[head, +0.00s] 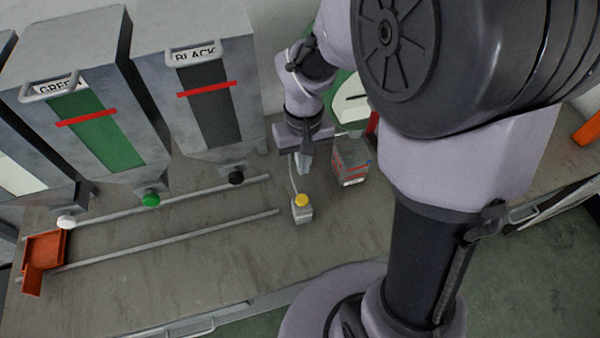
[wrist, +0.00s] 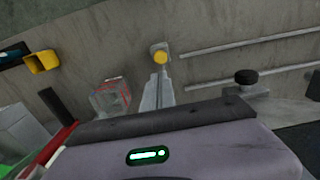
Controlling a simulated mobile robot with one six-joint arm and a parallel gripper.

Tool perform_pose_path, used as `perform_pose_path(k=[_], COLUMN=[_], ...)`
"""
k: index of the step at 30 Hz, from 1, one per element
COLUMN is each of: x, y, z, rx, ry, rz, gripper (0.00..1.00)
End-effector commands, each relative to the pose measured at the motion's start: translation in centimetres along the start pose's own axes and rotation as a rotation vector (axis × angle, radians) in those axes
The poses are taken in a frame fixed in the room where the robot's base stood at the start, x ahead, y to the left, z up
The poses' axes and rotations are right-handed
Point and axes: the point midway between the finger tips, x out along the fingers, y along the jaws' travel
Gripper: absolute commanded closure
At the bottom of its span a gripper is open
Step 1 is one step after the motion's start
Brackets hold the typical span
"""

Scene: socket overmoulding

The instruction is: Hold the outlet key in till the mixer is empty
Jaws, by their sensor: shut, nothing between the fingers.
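The yellow round key (head: 302,200) sits on a small grey box on the bench, with a thin cable or rod running up behind it. It also shows in the wrist view (wrist: 160,57). My gripper (head: 303,171) is shut and empty, its fingers pointing down near the key. In the wrist view its fingertips (wrist: 160,74) are just short of the key; I cannot tell contact. A green and white body, perhaps the mixer (head: 347,98), is mostly hidden behind my arm. A clear box with red lines (head: 351,163) stands beneath it; its contents are unclear.
Hoppers labelled GREEN (head: 102,137) and BLACK (head: 212,117) stand at the left, with a green knob (head: 151,199) and a black knob (head: 236,178) below. Two rails (head: 190,233) run along the bench to an orange tray (head: 43,249). Bare bench lies in front.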

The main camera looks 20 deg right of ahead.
Motion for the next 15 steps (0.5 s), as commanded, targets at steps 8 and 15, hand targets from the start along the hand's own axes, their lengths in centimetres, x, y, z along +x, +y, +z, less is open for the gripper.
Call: perform_pose_path(k=[8, 15], x=[6.2, 11.1], y=[0.0, 0.0], z=[0.1, 0.1], rx=[0.000, 0.001], ry=[-0.004, -0.002], rz=[0.000, 0.000], gripper=[1.00, 1.00])
